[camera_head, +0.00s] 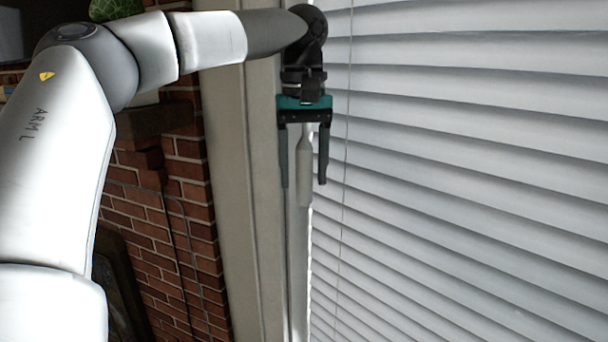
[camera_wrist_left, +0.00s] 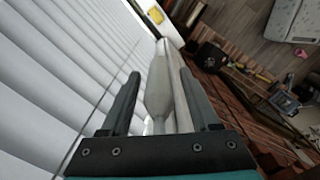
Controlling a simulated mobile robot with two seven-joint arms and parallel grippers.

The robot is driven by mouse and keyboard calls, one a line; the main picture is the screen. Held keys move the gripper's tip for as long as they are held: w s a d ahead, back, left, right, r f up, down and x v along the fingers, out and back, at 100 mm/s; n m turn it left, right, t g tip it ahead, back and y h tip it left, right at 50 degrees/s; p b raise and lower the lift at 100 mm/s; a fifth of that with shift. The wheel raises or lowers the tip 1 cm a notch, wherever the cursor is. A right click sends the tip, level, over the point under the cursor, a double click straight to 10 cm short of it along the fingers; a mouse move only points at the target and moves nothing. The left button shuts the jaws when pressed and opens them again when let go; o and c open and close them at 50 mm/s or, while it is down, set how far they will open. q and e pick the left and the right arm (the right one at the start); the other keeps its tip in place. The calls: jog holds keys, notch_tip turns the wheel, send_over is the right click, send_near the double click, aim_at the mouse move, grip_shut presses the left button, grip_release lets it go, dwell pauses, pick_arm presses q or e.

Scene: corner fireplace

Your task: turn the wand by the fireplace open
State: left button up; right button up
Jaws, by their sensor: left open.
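The wand (camera_head: 304,172) is a thin white rod with a thicker handle, hanging upright at the left edge of the white blinds (camera_head: 470,150). In the left wrist view its pale handle (camera_wrist_left: 158,85) shows between the two dark fingers. My left gripper (camera_head: 304,185) is open and points down, one finger on each side of the wand. In the left wrist view there are gaps between the fingers (camera_wrist_left: 160,76) and the handle, so it is not clasped. The top of the wand is hidden behind the gripper body. My right gripper is not in view.
A pale window frame (camera_head: 242,200) stands just left of the wand. The brick fireplace (camera_head: 185,220) is left of that. A thin cord (camera_head: 345,150) hangs in front of the slats, right of the gripper. The left wrist view shows a wooden floor (camera_wrist_left: 245,30) beyond.

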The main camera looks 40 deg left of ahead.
pick_arm(q)
jog(key=shift+f, duration=0.5)
grip_shut()
dwell(0.3)
